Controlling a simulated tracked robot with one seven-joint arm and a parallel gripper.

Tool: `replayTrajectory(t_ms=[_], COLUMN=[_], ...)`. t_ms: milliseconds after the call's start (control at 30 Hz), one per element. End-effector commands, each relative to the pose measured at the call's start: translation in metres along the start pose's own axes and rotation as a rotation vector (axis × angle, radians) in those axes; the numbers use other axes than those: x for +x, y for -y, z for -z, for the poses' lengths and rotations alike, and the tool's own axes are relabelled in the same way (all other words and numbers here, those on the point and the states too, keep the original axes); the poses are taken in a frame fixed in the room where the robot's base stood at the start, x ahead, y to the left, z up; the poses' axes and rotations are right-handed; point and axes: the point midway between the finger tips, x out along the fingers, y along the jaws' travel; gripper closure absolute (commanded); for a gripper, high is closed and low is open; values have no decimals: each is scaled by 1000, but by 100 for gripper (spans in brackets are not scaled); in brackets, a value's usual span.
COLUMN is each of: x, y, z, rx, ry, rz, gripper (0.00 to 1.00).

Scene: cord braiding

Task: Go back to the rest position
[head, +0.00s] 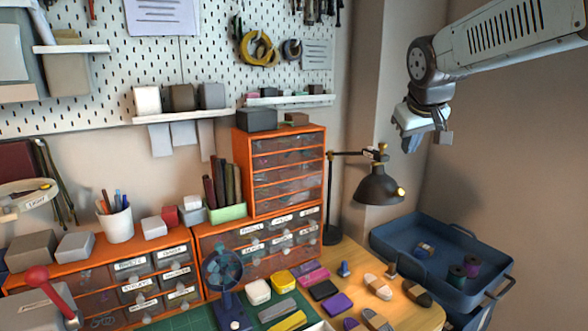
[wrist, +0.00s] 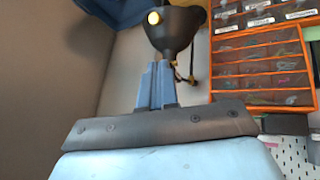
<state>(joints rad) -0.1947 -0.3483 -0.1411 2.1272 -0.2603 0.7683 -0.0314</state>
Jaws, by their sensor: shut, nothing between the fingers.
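My gripper (head: 411,143) hangs in the air at the upper right of the head view, at the end of my raised arm. It is in front of the bare wall, above and to the right of the black desk lamp (head: 379,187). Its blue fingers (wrist: 157,86) show in the wrist view, close together with nothing held between them.
Orange drawer cabinets (head: 328,172) stand along the pegboard wall (head: 215,52). A blue tray (head: 400,233) with spools sits at the right. Small tools and blocks lie on the table beside a small fan (head: 222,270). The air around my gripper is clear.

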Motion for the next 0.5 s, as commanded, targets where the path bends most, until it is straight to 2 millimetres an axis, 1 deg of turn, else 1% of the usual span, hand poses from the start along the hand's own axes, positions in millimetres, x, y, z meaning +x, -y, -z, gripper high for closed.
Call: replayTrajectory(t_ms=[33, 67, 100, 167, 200, 267, 300, 400, 500], x=[-8, -12, -17, -23, -27, -32, -35, -40, -43], y=[3, 6, 10, 17, 21, 29, 34, 47, 58], z=[-19, -30, -45, -67, -81, -103, -117, -150, -176], rx=[23, 37, 55, 80, 99, 123, 139, 177, 206], ry=[5, 10, 19, 29, 36, 49, 55, 74, 87], rz=[11, 20, 30, 44, 54, 68, 75, 93, 105], gripper=[100, 100, 100, 100, 100, 100, 100, 100, 100])
